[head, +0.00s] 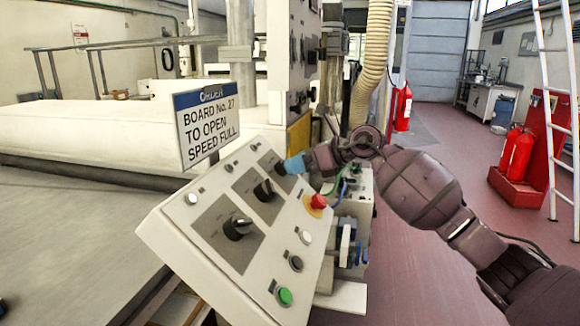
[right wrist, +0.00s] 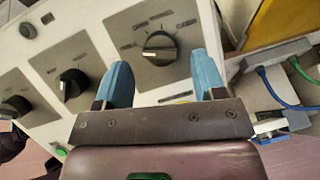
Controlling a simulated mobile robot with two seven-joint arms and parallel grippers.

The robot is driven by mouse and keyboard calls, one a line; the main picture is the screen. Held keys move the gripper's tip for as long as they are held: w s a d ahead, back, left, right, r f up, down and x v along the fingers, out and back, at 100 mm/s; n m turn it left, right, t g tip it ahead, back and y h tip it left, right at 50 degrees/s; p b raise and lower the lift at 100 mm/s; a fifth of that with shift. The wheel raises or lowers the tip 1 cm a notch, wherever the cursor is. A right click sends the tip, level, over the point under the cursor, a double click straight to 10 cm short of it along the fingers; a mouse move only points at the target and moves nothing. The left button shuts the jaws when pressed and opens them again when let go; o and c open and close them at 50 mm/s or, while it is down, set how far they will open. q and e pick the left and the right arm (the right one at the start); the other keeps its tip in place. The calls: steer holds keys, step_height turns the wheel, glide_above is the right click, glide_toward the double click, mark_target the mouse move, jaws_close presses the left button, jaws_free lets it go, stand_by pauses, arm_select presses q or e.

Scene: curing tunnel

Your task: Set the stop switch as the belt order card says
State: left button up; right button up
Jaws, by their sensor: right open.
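The order card (head: 207,120) reads "BOARD No. 27 TO OPEN SPEED FULL". The sloped control panel (head: 175,225) carries a near black rotary knob (head: 238,226), a middle knob (head: 264,190) and a far knob (head: 281,168). I cannot tell which is the stop switch. My right gripper (head: 293,164) is at the far knob. In the right wrist view, its blue fingers (right wrist: 165,78) are apart and empty, with the far knob (right wrist: 160,48) just beyond and between their tips. That knob's plate has small labels, not clearly legible. My left gripper is out of view.
A red mushroom button (head: 318,201) on a yellow base and a green button (head: 285,296) stand on the panel. A pale ribbed hose (head: 372,65) hangs behind my right arm. Open red floor lies to the right, with fire extinguishers (head: 517,155) beyond.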

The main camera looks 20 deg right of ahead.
steer(key=shift+x, duration=1)
steer(key=shift+w+a, duration=0.2)
steer(key=shift+w, duration=0.05)
